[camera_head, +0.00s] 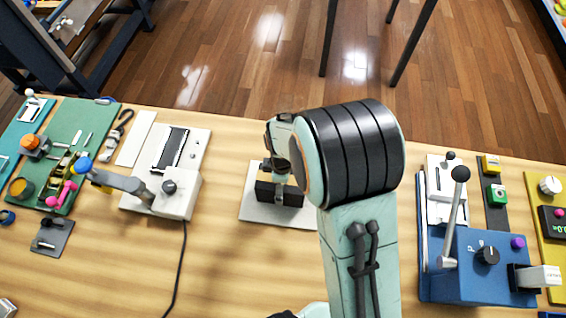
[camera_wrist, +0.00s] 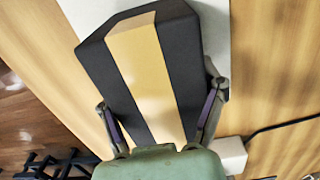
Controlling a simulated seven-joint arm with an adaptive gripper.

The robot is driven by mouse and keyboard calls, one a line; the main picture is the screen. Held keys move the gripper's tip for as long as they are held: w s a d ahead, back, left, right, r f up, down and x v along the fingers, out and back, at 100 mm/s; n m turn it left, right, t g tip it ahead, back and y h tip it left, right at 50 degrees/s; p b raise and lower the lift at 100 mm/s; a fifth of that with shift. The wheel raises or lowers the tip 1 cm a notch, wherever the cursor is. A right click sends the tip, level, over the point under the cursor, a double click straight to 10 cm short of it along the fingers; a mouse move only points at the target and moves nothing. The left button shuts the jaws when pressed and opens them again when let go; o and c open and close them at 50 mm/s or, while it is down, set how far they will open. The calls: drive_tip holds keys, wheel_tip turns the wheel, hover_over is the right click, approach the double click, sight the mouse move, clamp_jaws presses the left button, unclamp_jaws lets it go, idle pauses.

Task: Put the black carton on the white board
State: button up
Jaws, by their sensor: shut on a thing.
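The black carton (camera_head: 293,196) is between the fingers of my gripper (camera_head: 280,181) in the head view, over the white board (camera_head: 262,213). In the wrist view the carton (camera_wrist: 107,62) is dark with a tan band along its middle. My gripper (camera_wrist: 163,116) is shut on it, with one finger along each side. The white board (camera_wrist: 217,35) shows behind the carton there. The carton's underside is hidden, so I cannot tell whether it touches the board or hangs just above it. My arm hides ground to the right of the board.
A white device with a grey lever (camera_head: 175,193) stands left of the board, with a black cable (camera_head: 180,262) running to the front. A blue box with an upright lever (camera_head: 478,265) stands at the right. Bare table lies in front of the board.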

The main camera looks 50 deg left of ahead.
drive_tip(key=o, duration=1.2)
drive_tip(key=shift+f, duration=0.1)
wheel_tip(320, 180, up, 12)
drive_tip(key=shift+r, duration=0.15)
drive_tip(key=shift+w, duration=0.1)
